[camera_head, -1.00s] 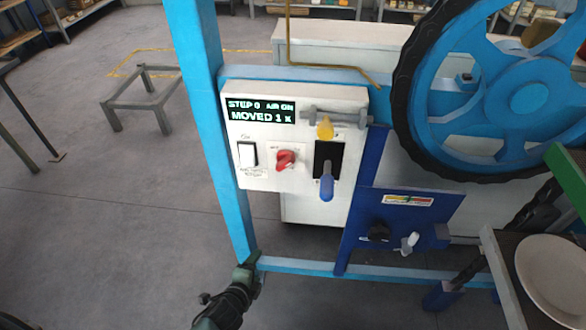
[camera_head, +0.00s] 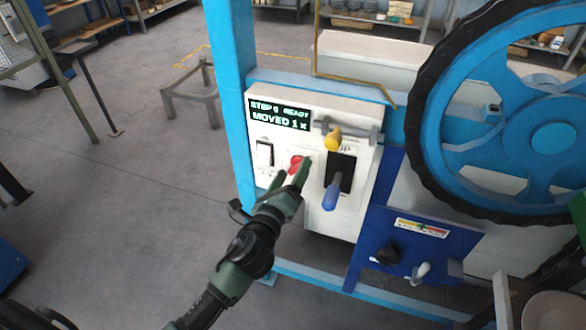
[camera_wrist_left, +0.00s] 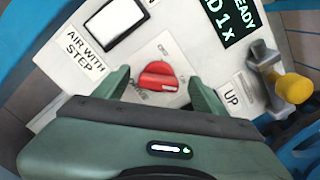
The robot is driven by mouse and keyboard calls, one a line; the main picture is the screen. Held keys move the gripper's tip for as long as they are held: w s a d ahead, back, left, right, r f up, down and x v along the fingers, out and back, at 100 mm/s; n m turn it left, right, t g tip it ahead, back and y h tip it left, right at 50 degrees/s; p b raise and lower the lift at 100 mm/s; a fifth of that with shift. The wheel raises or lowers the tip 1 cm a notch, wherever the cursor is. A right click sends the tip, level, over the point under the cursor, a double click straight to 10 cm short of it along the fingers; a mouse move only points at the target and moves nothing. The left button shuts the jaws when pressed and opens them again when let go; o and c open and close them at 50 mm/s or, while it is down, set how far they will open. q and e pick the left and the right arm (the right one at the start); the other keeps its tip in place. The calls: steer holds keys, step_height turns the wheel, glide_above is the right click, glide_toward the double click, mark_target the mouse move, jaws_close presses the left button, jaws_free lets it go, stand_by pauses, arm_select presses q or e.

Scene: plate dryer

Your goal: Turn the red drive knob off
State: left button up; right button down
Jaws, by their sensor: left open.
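The red drive knob (camera_head: 296,163) is on the white control panel (camera_head: 262,186), between the white switch and the black lever slot. In the left wrist view the red knob (camera_wrist_left: 157,76) shows between the two fingertips of my left gripper (camera_wrist_left: 162,85), with gaps on both sides. The left gripper (camera_head: 292,172) is open in front of the panel and partly hides the knob in the head view. The panel display (camera_head: 280,115) reads "STEP 0 READY" and "MOVED 1 x".
Beside the knob are a white rocker switch (camera_head: 265,153), a blue-handled lever (camera_head: 332,195) and a yellow knob (camera_head: 333,139). A large blue wheel (camera_head: 553,138) stands right. A dark blue panel (camera_head: 440,240) with small knobs is below right.

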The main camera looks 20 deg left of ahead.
arm_select(q)
steer(key=shift+w, duration=0.5)
arm_select(e)
steer(key=shift+d+r, duration=0.1)
steer(key=shift+d, duration=0.45)
arm_select(q)
steer(key=c, duration=1.4)
steer(key=shift+o, duration=0.2)
arm_select(e)
steer(key=shift+w, duration=0.1)
arm_select(q)
steer(key=n, duration=0.4)
steer(key=shift+f+n, duration=0.15)
steer(key=shift+n, duration=0.15)
steer(key=n, duration=0.4)
steer(key=shift+a+f+n, duration=0.1)
steer(key=shift+f+n, duration=0.05)
steer(key=shift+n, duration=0.15)
steer(key=n+p, duration=0.1)
steer(key=n, duration=0.3)
steer(key=shift+f+n, duration=0.1)
steer(key=shift+n, duration=0.2)
steer(key=shift+f+n+p, duration=0.2)
steer(key=shift+n+p, duration=0.25)
steer(key=shift+n, duration=1.65)
arm_select(e)
steer(key=shift+r, duration=0.9)
